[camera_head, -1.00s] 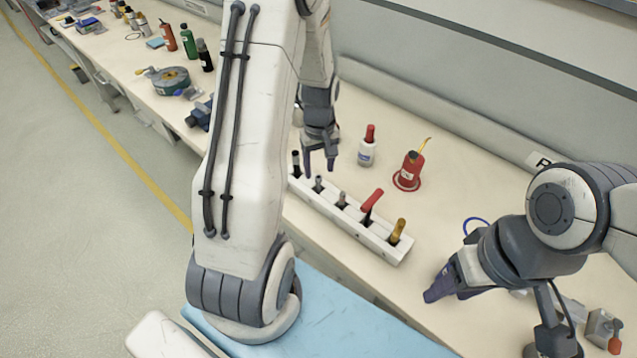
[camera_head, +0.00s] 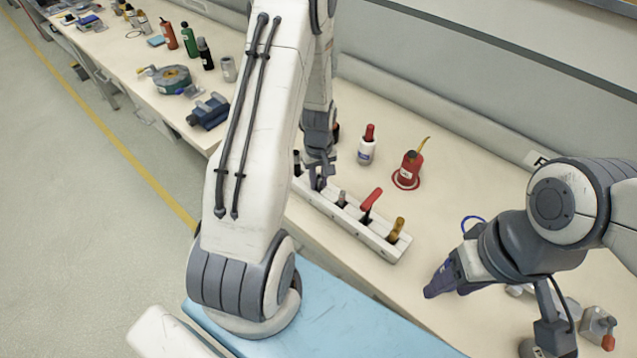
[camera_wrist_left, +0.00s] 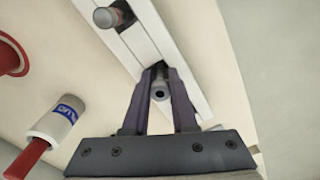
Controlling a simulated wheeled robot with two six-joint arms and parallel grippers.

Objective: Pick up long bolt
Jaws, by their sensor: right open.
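The white rack (camera_head: 350,221) stands on the bench and holds bolts and handled tools. One grey bolt (camera_wrist_left: 159,92) shows in the left wrist view between the two fingers of my left gripper (camera_head: 319,184). The fingers are down at the rack on either side of this bolt; whether they touch it I cannot tell. A second bolt (camera_head: 342,199) stands upright in the adjacent slot and also shows in the left wrist view (camera_wrist_left: 104,17). Which bolt is longer is not clear. My right gripper (camera_head: 438,288) is open and empty over the bench at the right.
The rack also holds a red-handled tool (camera_head: 371,199) and a yellow-handled tool (camera_head: 396,230). Behind it stand a white bottle with a red cap (camera_head: 366,148) and a red can (camera_head: 409,170). A blue vise (camera_head: 209,112) sits to the left on the bench.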

